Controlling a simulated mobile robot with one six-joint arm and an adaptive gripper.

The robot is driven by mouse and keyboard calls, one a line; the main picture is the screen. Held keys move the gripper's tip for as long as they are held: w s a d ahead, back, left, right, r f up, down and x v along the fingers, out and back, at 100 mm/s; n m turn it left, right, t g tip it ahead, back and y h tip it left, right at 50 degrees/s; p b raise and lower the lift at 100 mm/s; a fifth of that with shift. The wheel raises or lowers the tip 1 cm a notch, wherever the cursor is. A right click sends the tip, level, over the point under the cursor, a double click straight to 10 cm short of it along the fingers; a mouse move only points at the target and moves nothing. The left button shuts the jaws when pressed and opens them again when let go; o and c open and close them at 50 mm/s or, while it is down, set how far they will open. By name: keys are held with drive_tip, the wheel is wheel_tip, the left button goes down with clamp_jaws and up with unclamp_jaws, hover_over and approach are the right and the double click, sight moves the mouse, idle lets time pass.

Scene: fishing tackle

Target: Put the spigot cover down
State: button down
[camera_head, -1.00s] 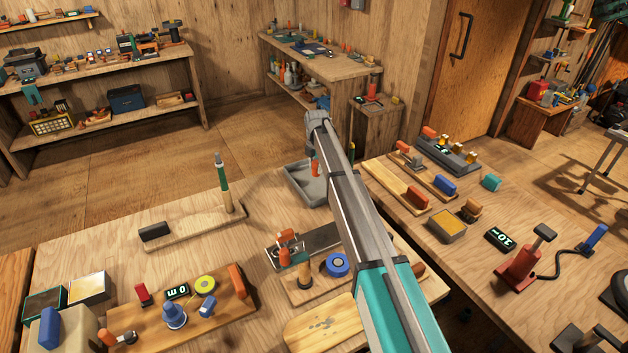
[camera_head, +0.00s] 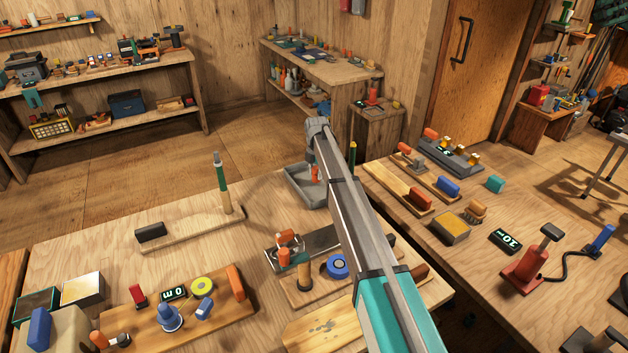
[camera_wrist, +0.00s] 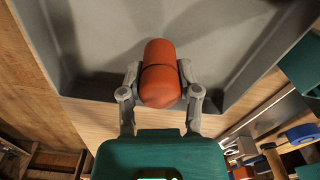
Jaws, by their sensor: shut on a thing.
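The spigot cover (camera_wrist: 161,74) is an orange-red rounded cylinder with a dark line around its middle. My gripper (camera_wrist: 160,88) is shut on it, with one grey finger on each side. In the wrist view the cover shows against the inside of a grey tray (camera_wrist: 105,35). In the head view the cover (camera_head: 315,174) is a small orange piece below the end of my arm, over the grey tray (camera_head: 296,189). Whether it touches the tray floor is not clear. My arm hides part of the tray's right side.
A wooden board with a green upright rod (camera_head: 223,185) stands left of the tray. A dark grey plate (camera_head: 318,240) and a blue ring (camera_head: 338,266) lie in front of it. The tray's visible floor looks clear. A second bench (camera_head: 470,262) with several tools stands right.

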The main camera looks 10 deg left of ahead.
sight(316, 168)
drive_tip(key=shift+f+b, duration=0.4)
drive_tip(key=shift+f, duration=0.3)
drive_tip(key=shift+f, duration=0.15)
drive_tip(key=shift+c, duration=1.5)
unclamp_jaws()
wheel_tip(316, 168, up, 12)
drive_tip(key=p, duration=1.2)
drive_tip(key=shift+w+d, duration=0.1)
drive_tip(key=shift+r, duration=0.2)
